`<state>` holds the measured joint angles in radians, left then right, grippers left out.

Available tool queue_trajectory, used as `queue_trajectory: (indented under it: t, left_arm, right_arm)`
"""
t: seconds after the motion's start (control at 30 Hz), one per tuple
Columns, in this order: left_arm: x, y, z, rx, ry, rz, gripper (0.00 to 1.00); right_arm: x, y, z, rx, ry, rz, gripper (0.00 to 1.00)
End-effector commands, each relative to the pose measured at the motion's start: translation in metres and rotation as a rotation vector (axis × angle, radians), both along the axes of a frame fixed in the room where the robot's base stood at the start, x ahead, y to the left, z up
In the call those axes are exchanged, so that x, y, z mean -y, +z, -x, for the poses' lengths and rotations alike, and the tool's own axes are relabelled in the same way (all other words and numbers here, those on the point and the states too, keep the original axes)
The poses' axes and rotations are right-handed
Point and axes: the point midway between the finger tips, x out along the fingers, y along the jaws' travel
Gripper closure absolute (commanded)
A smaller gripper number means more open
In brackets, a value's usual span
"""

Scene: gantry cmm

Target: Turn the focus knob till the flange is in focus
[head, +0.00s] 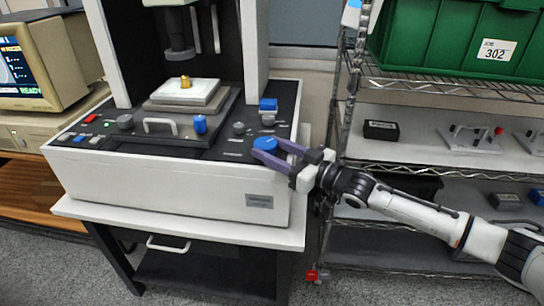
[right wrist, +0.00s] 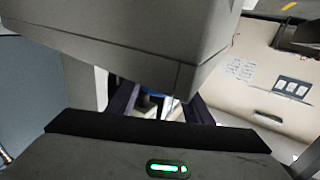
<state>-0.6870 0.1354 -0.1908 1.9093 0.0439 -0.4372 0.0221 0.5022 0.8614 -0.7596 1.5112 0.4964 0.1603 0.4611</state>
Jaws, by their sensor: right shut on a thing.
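The measuring machine (head: 180,185) is a white and black unit on a stand. A large blue knob (head: 265,143) is at the right end of its sloped panel, and I take it as the focus knob. My right gripper (head: 272,150) has its purple fingers shut on this knob, one on each side. In the right wrist view the fingers (right wrist: 158,107) show partly, and the machine's body hides much of the grip. A small brass flange (head: 185,81) sits on the white stage plate (head: 187,92) under the dark lens (head: 179,35). My left gripper is not in view.
Other knobs (head: 200,124) and buttons line the panel. A wire shelf (head: 440,165) with a green bin (head: 460,40) stands right, close to my right arm.

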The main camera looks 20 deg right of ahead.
Motion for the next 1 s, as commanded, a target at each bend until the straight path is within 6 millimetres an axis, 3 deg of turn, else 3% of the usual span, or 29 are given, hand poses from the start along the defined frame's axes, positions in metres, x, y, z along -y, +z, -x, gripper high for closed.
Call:
queue_trajectory:
  t: [0.47, 0.5, 0.6, 1.0]
  left_arm:
    - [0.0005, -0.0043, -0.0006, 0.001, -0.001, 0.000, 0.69]
    - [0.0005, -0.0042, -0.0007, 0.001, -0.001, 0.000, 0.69]
    - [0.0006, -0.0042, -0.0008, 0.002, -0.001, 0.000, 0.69]
    - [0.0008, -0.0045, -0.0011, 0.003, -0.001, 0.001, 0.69]
  right_arm:
    - [-0.0015, 0.0040, 0.0009, 0.005, 0.035, -0.007, 0.76]
    - [-0.0014, 0.0041, 0.0009, 0.005, 0.035, -0.007, 0.51]
    - [-0.0007, 0.0035, 0.0007, 0.004, 0.033, -0.007, 0.35]
    - [0.0057, 0.0002, 0.0065, -0.001, 0.028, -0.003, 0.35]
